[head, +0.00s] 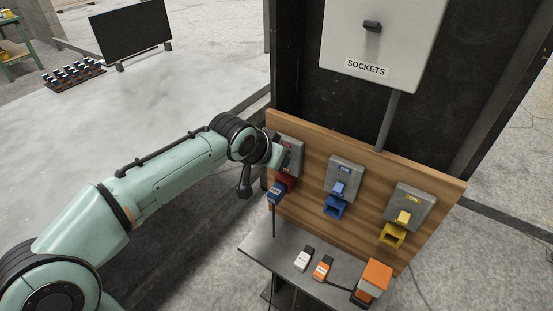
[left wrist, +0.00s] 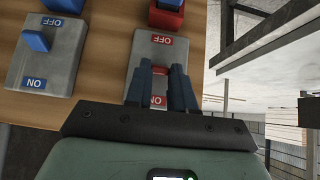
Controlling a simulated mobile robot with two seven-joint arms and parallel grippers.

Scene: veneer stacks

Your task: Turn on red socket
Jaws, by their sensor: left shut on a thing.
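The red socket's grey switch box (head: 291,146) is at the left of the wooden board. Its red outlet (head: 287,182) holds a dark blue plug (head: 275,192). The outlet and plug also show at the top of the left wrist view (left wrist: 167,12). My left gripper (left wrist: 161,68) is at the front of this box (left wrist: 150,48), shut on its switch lever, which the fingers mostly hide. The OFF label (left wrist: 155,40) shows clear of the fingertips; the ON label (left wrist: 158,100) shows partly between the fingers. My right gripper is not in view.
To the right on the board (head: 312,150) are the blue socket (head: 345,173) and yellow socket (head: 409,204). A small shelf (head: 270,250) below holds a white plug (head: 303,259), an orange plug (head: 322,268) and an orange block (head: 376,278). A SOCKETS box (head: 385,45) hangs above.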

